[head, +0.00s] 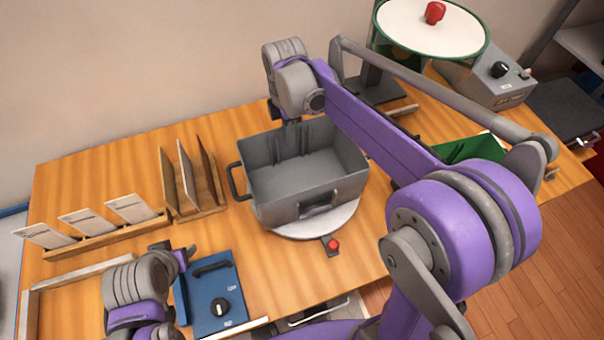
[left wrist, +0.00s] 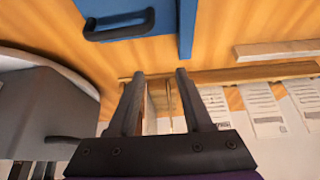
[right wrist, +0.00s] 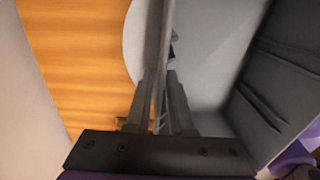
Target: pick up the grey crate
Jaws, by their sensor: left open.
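The grey crate (head: 308,180) is an open box on a round white turntable (head: 318,226) in the middle of the bench. It has a dark handle on its left side and a latch on its front. My right gripper (head: 292,122) is at the crate's far rim. In the right wrist view its fingers (right wrist: 160,88) stand close together on either side of the crate wall (right wrist: 160,40), shut on it. My left gripper (head: 176,249) is open and empty above the blue box, left of the crate. The crate (left wrist: 45,110) also shows at the left of the left wrist view.
A blue box (head: 203,290) with a black handle and knob lies at the front. A wooden rack (head: 200,210) and a card holder (head: 100,238) stand at the left. A red button (head: 333,245) is before the turntable. A green tray (head: 470,150) is at the right.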

